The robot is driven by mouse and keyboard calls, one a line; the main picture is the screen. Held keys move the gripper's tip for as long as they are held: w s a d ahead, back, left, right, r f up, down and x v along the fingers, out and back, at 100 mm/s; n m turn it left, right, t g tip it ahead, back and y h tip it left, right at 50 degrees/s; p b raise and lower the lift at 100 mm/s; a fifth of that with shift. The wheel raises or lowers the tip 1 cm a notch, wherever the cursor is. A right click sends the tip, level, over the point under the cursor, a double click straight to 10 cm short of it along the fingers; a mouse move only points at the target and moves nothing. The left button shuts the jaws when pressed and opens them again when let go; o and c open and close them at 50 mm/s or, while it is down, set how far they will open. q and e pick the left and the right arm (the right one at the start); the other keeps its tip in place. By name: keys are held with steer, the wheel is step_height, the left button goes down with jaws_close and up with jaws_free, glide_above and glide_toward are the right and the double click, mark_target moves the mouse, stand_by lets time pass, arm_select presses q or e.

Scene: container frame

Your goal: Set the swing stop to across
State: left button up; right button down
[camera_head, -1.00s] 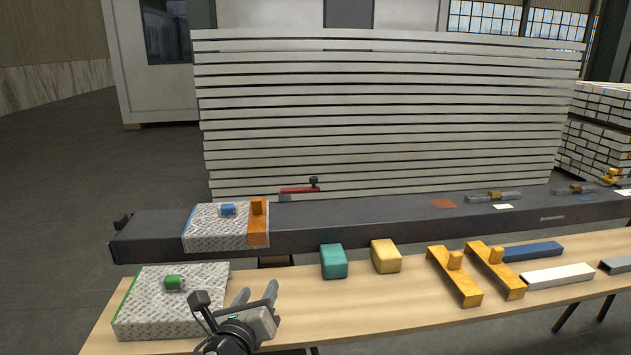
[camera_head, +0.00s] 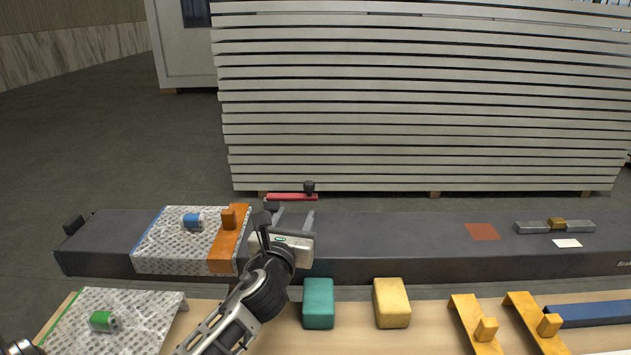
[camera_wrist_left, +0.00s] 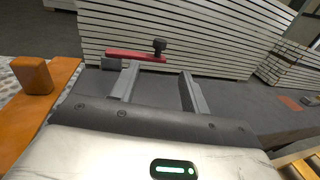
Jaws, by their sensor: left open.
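The swing stop is a red bar (camera_head: 290,197) with a black knob (camera_head: 309,187) upright at its right end. It lies along the far edge of the dark grey beam (camera_head: 390,235), lengthwise with it. In the left wrist view the red bar (camera_wrist_left: 132,55) and knob (camera_wrist_left: 159,46) show just beyond the fingertips. My left gripper (camera_head: 294,214) is open and empty over the beam, on the near side of the stop, its fingers pointing toward it. In the wrist view the knob appears between the two fingers (camera_wrist_left: 160,72), apart from them. My right gripper is not in view.
A teal block (camera_head: 318,304), a yellow block (camera_head: 391,303) and orange brackets (camera_head: 474,322) stand on the wooden table. A stack of pale boards (camera_head: 420,100) rises behind the beam.

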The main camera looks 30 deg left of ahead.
mark_target(308, 189)
arm_select(q)
steer(key=x, duration=1.3)
steer(key=shift+w+a+f+b, duration=0.1)
steer(key=shift+w+a+b, duration=0.05)
steer(key=shift+w+b, duration=0.2)
jaws_close()
